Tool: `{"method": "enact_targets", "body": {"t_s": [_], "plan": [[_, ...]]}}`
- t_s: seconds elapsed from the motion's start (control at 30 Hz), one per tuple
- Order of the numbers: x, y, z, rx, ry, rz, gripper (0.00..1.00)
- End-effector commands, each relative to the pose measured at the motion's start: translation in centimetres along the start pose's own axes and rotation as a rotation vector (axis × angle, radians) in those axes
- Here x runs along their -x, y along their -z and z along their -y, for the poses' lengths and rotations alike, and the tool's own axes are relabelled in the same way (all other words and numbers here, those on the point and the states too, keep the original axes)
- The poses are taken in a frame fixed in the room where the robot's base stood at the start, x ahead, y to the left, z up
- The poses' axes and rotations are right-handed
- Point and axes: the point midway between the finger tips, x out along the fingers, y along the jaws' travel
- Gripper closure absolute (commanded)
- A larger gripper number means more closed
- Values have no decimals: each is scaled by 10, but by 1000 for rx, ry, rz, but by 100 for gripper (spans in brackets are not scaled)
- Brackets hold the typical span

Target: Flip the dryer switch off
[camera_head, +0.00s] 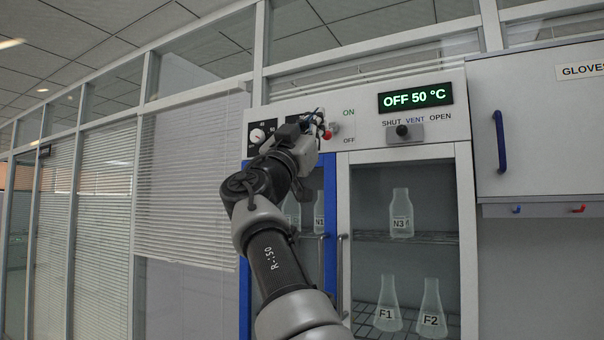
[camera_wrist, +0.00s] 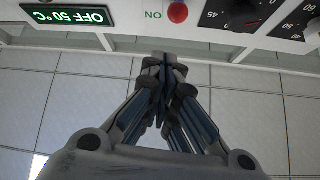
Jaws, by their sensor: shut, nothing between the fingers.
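The dryer's switch shows as a red knob (camera_head: 328,135) on the white front panel, left of the ON and OFF labels and nearer the height of OFF. The red knob also shows at the top of the wrist view (camera_wrist: 178,12), beside the ON label. The dryer's display (camera_head: 416,97) reads "OFF 50 °C". My gripper (camera_head: 317,124) is at the panel, right by the switch, and partly hides it. In the wrist view my gripper (camera_wrist: 163,62) is shut and empty, its tips just below the knob. Whether they touch the knob I cannot tell.
A vent knob (camera_head: 402,131) sits below the display. Black dials (camera_wrist: 233,13) lie beside the switch. Behind the dryer's glass doors stand flasks (camera_head: 432,310) on shelves. A cabinet with a blue handle (camera_head: 500,141) is at the right. Window blinds (camera_head: 190,175) fill the left.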

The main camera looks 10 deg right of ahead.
Motion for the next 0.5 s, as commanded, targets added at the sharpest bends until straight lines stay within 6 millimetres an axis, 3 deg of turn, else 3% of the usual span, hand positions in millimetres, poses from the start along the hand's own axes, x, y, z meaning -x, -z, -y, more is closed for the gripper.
{"method": "enact_targets", "body": {"t_s": [0.03, 0.07, 0.5], "plan": [[14, -18, 2, 5, 7, 8, 100], [18, -20, 2, 5, 7, 8, 100], [51, -40, -1, 6, 6, 10, 100]]}}
